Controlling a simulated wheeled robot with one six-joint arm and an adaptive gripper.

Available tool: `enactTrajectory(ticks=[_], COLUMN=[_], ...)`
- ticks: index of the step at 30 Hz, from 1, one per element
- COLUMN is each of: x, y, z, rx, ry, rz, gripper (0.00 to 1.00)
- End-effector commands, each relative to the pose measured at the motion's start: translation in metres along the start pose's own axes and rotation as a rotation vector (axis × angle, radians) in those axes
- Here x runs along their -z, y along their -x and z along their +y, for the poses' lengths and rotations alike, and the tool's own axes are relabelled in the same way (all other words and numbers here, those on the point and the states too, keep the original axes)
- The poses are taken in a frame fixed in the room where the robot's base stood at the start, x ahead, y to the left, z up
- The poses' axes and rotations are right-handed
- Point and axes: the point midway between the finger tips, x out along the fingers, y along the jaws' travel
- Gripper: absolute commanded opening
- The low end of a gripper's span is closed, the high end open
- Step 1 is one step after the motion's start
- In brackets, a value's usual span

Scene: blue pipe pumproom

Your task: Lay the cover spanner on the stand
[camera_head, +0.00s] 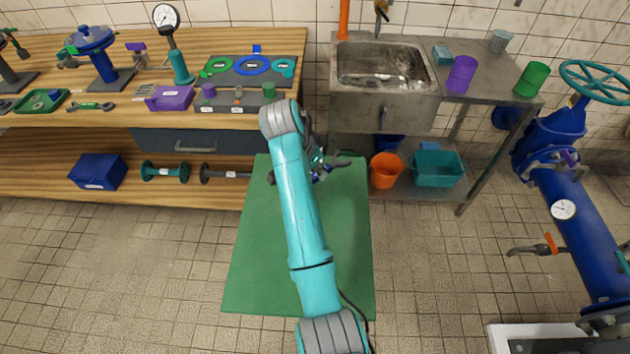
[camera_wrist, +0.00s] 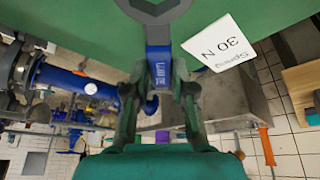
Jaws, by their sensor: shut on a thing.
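My gripper (camera_wrist: 160,88) is shut on a spanner in the wrist view. The spanner has a blue handle (camera_wrist: 159,66) between my fingers and a grey ring-shaped head (camera_wrist: 153,8), partly cut off by the top edge. In the head view my gripper (camera_head: 318,168) hangs over the green mat, in front of the bench and sink, partly hidden by my arm. The spanner is hard to make out there. I cannot tell which item is the stand. Another, greenish spanner (camera_head: 90,106) lies on the bench at the left.
The wooden bench (camera_head: 290,50) carries a gauge (camera_head: 166,17), a purple box (camera_head: 170,98) and a dark board with coloured rings (camera_head: 249,67). The sink (camera_head: 382,62) stands right of it. An orange bucket (camera_head: 386,170) is below. Blue pipework (camera_head: 575,210) stands right. The green mat (camera_head: 257,256) is clear.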

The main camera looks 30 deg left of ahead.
Motion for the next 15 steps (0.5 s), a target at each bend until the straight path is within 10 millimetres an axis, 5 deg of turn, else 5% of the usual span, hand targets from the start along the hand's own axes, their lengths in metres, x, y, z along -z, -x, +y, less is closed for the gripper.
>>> enactTrajectory(ticks=[15], x=[-0.019], y=[-0.046], z=[-0.002], rx=[0.002], ry=[-0.001], rz=[0.001], gripper=[0.00])
